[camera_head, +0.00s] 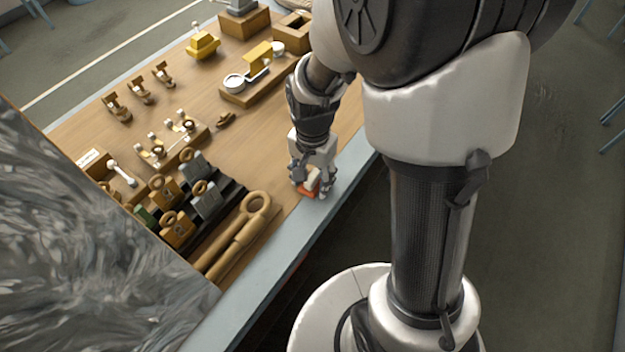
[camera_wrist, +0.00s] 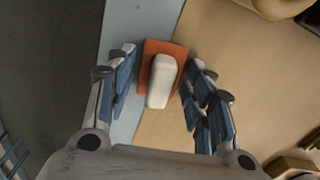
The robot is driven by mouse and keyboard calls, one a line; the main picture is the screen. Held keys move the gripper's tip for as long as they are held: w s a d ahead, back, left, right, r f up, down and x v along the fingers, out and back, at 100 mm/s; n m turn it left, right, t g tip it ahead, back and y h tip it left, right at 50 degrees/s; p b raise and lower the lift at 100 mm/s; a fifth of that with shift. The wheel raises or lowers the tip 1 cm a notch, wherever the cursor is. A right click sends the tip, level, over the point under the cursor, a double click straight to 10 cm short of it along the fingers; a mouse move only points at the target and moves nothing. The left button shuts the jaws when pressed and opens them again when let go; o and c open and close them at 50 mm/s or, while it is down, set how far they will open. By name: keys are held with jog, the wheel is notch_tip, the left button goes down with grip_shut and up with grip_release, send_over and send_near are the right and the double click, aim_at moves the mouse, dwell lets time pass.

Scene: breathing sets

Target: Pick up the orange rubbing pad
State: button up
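The orange rubbing pad (camera_wrist: 153,48) lies near the table's edge, partly over the grey-blue border strip, with a white block-like handle (camera_wrist: 161,80) on top. In the wrist view my gripper (camera_wrist: 157,85) is open, with one finger on each side of the pad and a gap showing on both sides. In the head view my gripper (camera_head: 312,190) is low over the table edge. The orange pad shows between its fingers there (camera_head: 309,188), partly hidden by them.
The wooden table (camera_head: 250,145) holds several small wooden and yellow items to the left and back. A large wooden wrench-like tool (camera_head: 240,235) lies left of my gripper. The grey-blue edge strip (camera_head: 262,290) borders the table, with open floor beyond.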

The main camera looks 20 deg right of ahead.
aim_at(313, 175)
jog(key=c, duration=0.7)
jog(key=shift+c, duration=0.2)
jog(key=shift+r, duration=0.1)
notch_tip(313, 175, up, 20)
jog(key=p, duration=0.6)
